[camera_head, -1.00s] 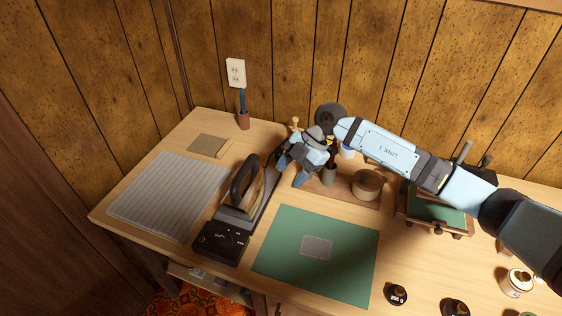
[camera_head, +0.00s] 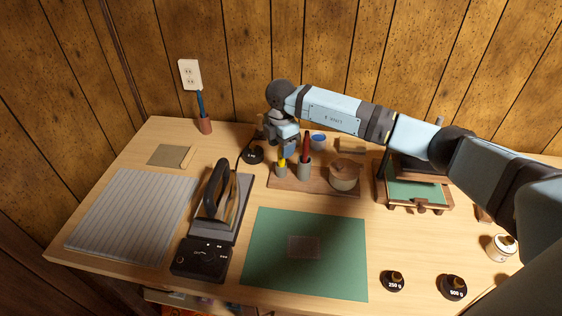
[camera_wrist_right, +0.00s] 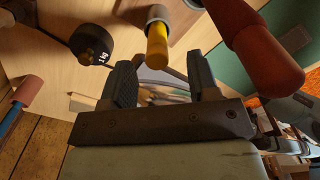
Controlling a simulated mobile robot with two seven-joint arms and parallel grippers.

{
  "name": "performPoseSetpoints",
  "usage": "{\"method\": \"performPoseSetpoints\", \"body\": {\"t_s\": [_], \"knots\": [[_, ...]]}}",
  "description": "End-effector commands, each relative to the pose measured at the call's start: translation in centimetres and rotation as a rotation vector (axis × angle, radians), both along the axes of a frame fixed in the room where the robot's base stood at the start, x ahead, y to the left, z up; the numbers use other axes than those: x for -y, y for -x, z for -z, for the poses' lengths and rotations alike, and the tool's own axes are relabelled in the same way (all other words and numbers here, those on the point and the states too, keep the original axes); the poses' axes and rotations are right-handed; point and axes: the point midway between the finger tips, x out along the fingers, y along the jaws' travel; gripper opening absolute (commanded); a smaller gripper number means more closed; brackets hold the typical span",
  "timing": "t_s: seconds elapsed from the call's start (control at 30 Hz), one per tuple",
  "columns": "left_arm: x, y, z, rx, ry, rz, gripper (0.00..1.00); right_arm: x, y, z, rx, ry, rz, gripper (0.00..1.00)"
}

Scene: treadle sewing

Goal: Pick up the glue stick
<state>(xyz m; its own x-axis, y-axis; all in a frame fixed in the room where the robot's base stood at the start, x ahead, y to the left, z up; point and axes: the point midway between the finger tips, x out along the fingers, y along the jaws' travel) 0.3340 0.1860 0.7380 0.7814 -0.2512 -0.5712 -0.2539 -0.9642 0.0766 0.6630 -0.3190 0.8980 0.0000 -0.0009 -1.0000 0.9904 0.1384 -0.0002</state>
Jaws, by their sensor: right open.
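A yellow stick (camera_head: 282,162), which looks like the glue stick, stands upright in a small grey cup (camera_head: 281,172) on a brown wooden tray (camera_head: 322,188). My right gripper (camera_head: 289,151) is just behind and above it. In the right wrist view the yellow stick (camera_wrist_right: 157,46) points at the gap between the open fingers of the right gripper (camera_wrist_right: 162,62). Nothing is held. I cannot tell whether the fingers touch the stick. My left gripper is not in view.
A red stick (camera_head: 306,146) stands in a second grey cup (camera_head: 304,170) close to the right. A round wooden pot (camera_head: 344,176) sits on the tray. A black weight (camera_head: 252,155) and an iron (camera_head: 216,195) are to the left. A green mat (camera_head: 330,270) lies in front.

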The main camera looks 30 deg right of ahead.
Motion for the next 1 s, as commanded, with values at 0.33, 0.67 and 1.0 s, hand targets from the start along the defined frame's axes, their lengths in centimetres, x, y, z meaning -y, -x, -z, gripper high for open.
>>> {"method": "performPoseSetpoints", "body": {"t_s": [0.33, 0.67, 1.0], "knots": [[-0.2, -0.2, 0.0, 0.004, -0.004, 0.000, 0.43, 0.2, -0.2, 4.2, -0.003, 0.000, 0.001, 0.55], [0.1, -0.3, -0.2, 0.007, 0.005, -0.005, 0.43, 0.2, -0.3, 5.2, 0.000, -0.001, -0.001, 0.53], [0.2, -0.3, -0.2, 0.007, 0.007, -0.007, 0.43, 0.2, -0.3, 5.2, 0.000, -0.001, 0.000, 0.01]]}}
